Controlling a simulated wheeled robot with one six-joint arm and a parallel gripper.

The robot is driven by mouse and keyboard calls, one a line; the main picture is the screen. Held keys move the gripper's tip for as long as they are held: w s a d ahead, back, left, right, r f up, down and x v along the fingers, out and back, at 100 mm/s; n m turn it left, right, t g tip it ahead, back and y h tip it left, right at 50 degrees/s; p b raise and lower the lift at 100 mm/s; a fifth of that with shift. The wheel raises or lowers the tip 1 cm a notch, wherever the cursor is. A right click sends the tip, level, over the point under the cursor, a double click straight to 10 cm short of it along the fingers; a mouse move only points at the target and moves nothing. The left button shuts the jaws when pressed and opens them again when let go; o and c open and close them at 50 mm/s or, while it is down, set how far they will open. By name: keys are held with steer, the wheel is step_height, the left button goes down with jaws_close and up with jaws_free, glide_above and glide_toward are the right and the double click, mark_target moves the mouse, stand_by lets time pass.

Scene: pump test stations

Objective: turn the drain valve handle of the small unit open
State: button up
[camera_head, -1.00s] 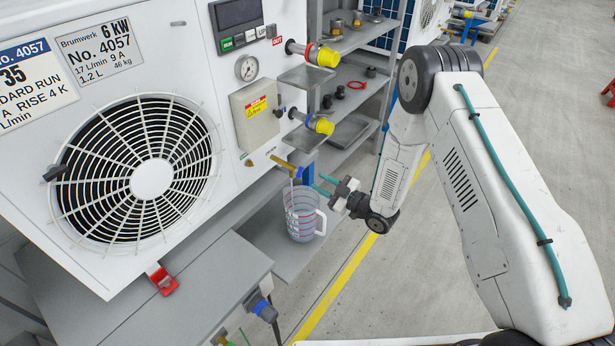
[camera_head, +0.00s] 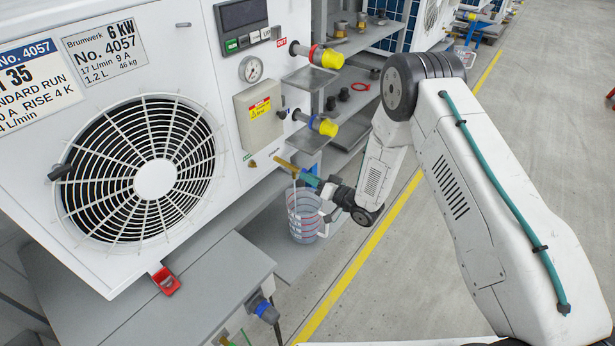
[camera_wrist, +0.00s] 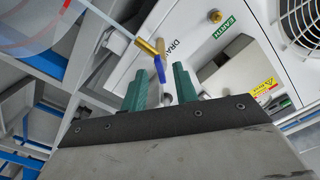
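The white unit (camera_head: 285,75) marked No. 4057, 6 kW fills the left of the head view. Its brass drain valve (camera_head: 287,164) sticks out low on the front, beside a DRAIN label in the wrist view. The valve's blue handle (camera_wrist: 160,68) shows in the wrist view, extending from the brass body (camera_wrist: 147,46). My gripper (camera_wrist: 160,76) is open, with one teal finger on each side of the handle's end as seen there. Contact cannot be told. In the head view my gripper (camera_head: 312,180) is beside the valve and partly hides the handle.
A clear measuring jug (camera_head: 302,228) stands on the shelf below the valve, close under my gripper. Two yellow-capped ports (camera_head: 325,58) stick out above. A grey shelf rack (camera_head: 345,110) stands behind.

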steer(key=shift+x, duration=0.8)
jaws_close()
steer(key=shift+n, duration=3.5)
